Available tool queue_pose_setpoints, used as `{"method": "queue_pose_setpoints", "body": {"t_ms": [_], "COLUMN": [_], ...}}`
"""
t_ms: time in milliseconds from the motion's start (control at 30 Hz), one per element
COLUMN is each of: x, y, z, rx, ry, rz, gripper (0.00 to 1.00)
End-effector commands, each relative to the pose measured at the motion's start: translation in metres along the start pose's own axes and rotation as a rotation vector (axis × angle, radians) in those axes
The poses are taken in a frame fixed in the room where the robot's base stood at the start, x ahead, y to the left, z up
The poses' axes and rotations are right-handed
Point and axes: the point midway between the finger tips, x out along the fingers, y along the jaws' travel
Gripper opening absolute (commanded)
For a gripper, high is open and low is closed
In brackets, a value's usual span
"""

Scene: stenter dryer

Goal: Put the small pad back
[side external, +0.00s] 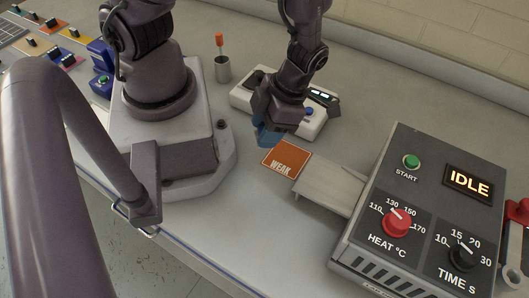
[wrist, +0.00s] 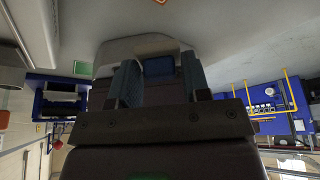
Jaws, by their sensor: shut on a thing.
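My gripper (side external: 267,137) points down close above the table, between my base and the orange card. It is shut on a small blue pad, which shows between the two dark blue fingers in the wrist view (wrist: 158,66). In the side view the fingers and pad merge into one blue patch, so the pad's outline and its gap to the table cannot be told. An orange card (side external: 286,160) marked "WEAK" lies just right of the gripper, at the end of a grey flat plate (side external: 328,187). The dryer box (side external: 420,215) reads "IDLE".
A white device (side external: 313,130) with a small display and blue button stands behind the gripper. A grey cup (side external: 222,70) holds an orange-handled tool. The table in front of the card is bare.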

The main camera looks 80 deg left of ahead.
Motion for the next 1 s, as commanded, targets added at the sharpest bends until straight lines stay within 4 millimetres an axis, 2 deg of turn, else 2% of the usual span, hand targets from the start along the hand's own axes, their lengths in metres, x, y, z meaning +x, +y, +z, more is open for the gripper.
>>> {"method": "queue_pose_setpoints", "body": {"t_ms": [100,500,900,933,1000], "x": [0.018,0.059,0.063,0.064,0.063], "y": [0.001,0.001,0.0,0.0,0.0], "z": [0.007,0.024,0.026,0.027,0.027], "rx": [-0.002,0.001,0.003,0.003,0.003], "ry": [0.005,0.003,0.001,0.0,0.0], "rz": [0.002,0.0,0.0,-0.001,-0.001], "gripper": [0.21,0.21,0.21,0.46,0.62]}}
